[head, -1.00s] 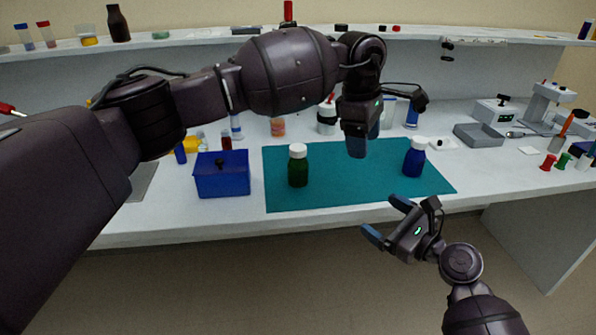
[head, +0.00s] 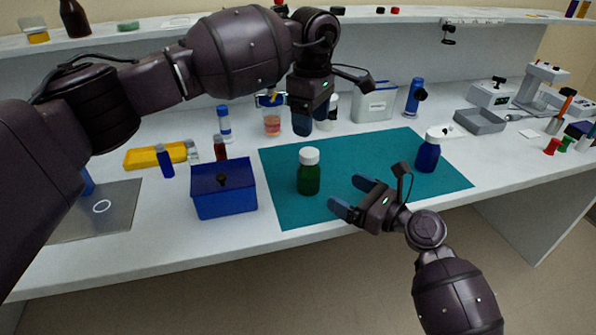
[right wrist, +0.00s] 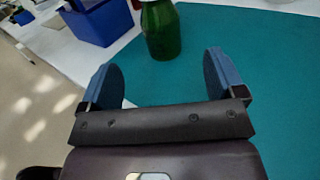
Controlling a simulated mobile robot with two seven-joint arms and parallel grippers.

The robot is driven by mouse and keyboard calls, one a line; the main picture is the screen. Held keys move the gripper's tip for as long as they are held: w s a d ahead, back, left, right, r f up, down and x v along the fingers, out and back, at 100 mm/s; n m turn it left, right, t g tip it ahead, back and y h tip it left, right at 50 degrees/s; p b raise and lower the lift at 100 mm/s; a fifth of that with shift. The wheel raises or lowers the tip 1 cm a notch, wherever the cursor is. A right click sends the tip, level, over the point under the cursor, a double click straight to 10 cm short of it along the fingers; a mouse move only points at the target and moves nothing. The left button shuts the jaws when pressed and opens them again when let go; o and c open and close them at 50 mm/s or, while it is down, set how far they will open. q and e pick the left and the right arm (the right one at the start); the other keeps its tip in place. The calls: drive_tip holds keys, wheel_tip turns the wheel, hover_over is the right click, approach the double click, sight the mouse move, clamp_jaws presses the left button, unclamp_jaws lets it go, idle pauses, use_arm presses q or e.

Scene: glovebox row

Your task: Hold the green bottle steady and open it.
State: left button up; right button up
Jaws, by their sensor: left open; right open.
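The green bottle (head: 308,176) with a white cap (head: 309,156) stands upright on the teal mat (head: 282,211), left of its middle. In the right wrist view the green bottle (right wrist: 160,30) is ahead of the fingers, its top cut off. My right gripper (head: 352,195) is open and empty, just right of the bottle and apart from it. Its two blue fingers show in the right wrist view (right wrist: 165,82), with bare mat between them. My left gripper (head: 310,118) is open, above and behind the bottle, fingers pointing down; nothing shows in it.
A blue box (head: 224,194) stands left of the mat. Behind are a white container (head: 374,103) and a grey tray (head: 480,122). The mat between the two bottles is mostly free.

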sight(319, 177)
drive_tip(key=shift+w+a, duration=0.25)
drive_tip(key=x, duration=1)
drive_tip(key=shift+w+a, duration=0.1)
drive_tip(key=shift+a, duration=0.05)
